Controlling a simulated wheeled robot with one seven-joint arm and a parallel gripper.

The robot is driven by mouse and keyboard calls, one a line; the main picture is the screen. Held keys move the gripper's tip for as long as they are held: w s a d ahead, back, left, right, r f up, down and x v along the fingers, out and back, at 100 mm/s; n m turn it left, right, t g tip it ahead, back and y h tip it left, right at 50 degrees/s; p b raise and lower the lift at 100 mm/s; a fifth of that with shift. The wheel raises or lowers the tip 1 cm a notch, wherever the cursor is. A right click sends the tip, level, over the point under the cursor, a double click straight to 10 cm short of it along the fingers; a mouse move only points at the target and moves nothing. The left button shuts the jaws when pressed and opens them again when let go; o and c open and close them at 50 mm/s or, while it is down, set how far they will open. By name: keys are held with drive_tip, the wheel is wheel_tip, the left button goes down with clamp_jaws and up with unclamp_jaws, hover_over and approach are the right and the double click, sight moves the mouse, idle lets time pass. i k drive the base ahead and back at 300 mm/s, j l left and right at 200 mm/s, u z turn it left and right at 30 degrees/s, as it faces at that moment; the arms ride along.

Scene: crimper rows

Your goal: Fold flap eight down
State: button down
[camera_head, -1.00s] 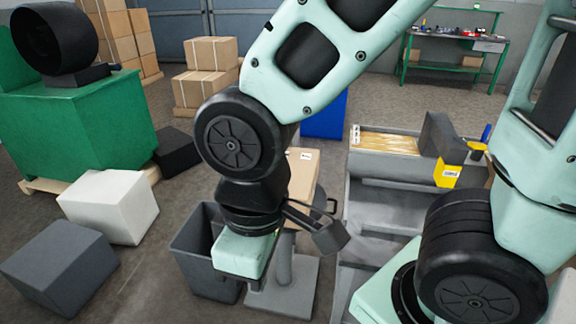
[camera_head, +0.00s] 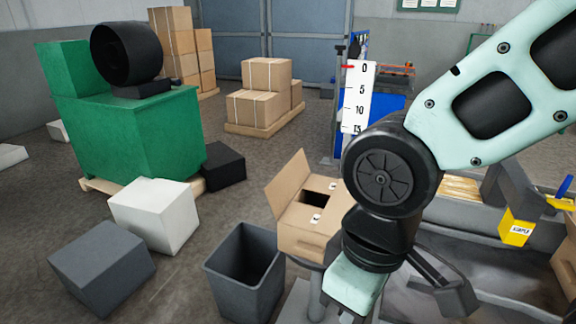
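An open cardboard box (camera_head: 302,240) stands near the middle on a grey stand. One flap (camera_head: 288,183) stands up and leans outward at its left side. Small white labels show on the box, but I cannot read any number eight. The box's right part is hidden behind my arm. My gripper (camera_head: 440,288) is right of the box, below my wrist, and apart from the raised flap. Its fingers are partly hidden, so their opening is unclear.
An empty dark bin (camera_head: 243,272) stands left of the box. A yellow-tagged crimper (camera_head: 516,228) is on a grey bench at right. A white block (camera_head: 154,215) and a grey block (camera_head: 101,266) lie on the floor. A scale board (camera_head: 358,96) stands behind.

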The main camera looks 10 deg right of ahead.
sight(281, 191)
drive_tip(key=i+j, duration=0.2)
drive_tip(key=j, duration=0.15)
drive_tip(key=i+j, duration=0.25)
drive_tip(key=i+j+z, duration=0.1)
drive_tip(key=j, duration=0.4)
drive_tip(key=i+j, duration=0.3)
